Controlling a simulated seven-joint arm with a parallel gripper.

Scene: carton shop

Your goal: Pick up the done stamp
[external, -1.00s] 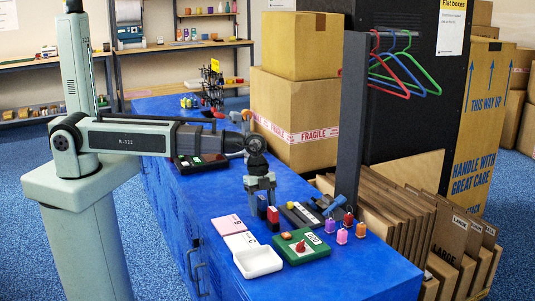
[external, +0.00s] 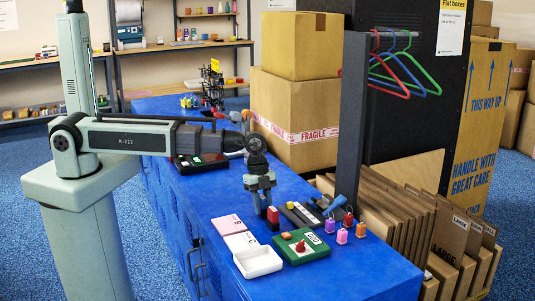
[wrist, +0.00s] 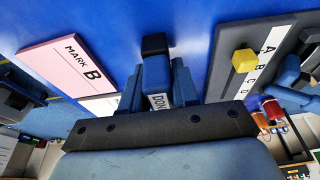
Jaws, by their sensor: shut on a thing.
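The done stamp (wrist: 157,74) is blue with a black end and a white label, partly hidden, that reads "DON". In the wrist view it stands between the two fingers of my gripper (wrist: 157,88), which is shut on it. In the external view my gripper (external: 261,190) points down over the blue locker top, with the blue stamp (external: 262,206) at its fingertips. I cannot tell whether the stamp touches the top.
A red-and-black stamp (external: 273,218) stands close beside it. A pink card (external: 228,224) marked B (wrist: 68,67), a white tray (external: 259,263), a green device (external: 301,246) and a grey slider box (wrist: 249,75) are near. A dark post (external: 349,130) rises behind right.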

